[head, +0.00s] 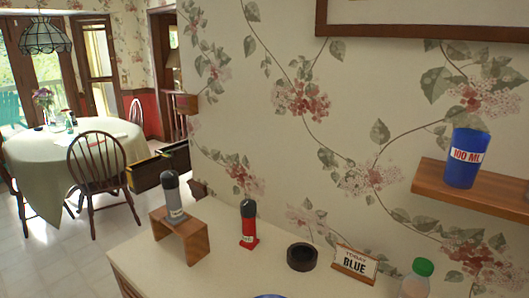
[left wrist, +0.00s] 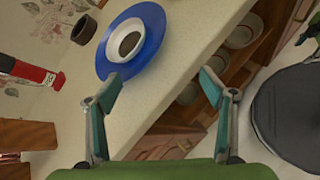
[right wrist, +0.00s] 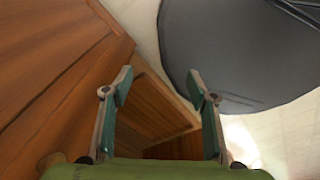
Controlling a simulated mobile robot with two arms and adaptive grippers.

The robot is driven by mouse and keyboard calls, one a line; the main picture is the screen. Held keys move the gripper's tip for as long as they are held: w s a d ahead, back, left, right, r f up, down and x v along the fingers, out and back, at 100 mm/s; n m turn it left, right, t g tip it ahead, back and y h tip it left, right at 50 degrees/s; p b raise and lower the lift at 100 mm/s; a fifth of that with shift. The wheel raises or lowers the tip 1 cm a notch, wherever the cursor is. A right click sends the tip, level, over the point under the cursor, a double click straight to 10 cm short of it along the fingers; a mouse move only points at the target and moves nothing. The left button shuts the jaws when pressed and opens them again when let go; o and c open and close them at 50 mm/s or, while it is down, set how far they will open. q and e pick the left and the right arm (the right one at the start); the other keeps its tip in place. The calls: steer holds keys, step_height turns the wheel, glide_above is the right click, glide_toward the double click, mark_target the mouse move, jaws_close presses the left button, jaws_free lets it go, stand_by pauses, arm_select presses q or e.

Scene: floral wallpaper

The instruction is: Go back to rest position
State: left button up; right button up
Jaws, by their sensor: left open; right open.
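My left gripper (left wrist: 160,84) is open and empty in the left wrist view. It is near the counter edge, below a blue plate (left wrist: 154,61) in that picture. My right gripper (right wrist: 161,86) is open and empty in the right wrist view. Brown wooden cabinet fronts (right wrist: 60,50) and an open wooden compartment (right wrist: 150,115) lie behind it. Neither gripper shows in the head view.
The counter (head: 200,270) holds a grey bottle (head: 173,198) on a wooden stand (head: 181,238), a red bottle (head: 249,224), a black ring (head: 302,257), a "BLUE" sign (head: 354,264) and a green-capped bottle (head: 417,278). A blue cup (head: 465,160) sits on the wall shelf (head: 500,197).

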arm_select(q)
steer(key=s+a+f+m+g+y, duration=0.1)
steer(key=s+a+f+m+y, duration=0.4)
steer(key=s+m, duration=0.4)
steer(key=s+a+f+m+g+y, duration=0.1)
steer(key=s+a+f+m+y, duration=0.35)
steer(key=m, duration=0.65)
steer(key=s+a+f+g, duration=0.1)
steer(key=s+f, duration=0.1)
steer(key=f, duration=1.1)
steer(key=s+a+f+g, duration=0.1)
steer(key=s+f, duration=0.1)
steer(key=f, duration=1.1)
steer(key=s+a+f+g, duration=0.1)
steer(key=s+a+f, duration=0.2)
steer(key=s+f, duration=1.2)
steer(key=shift+s, duration=0.7)
steer(key=shift+y, duration=0.25)
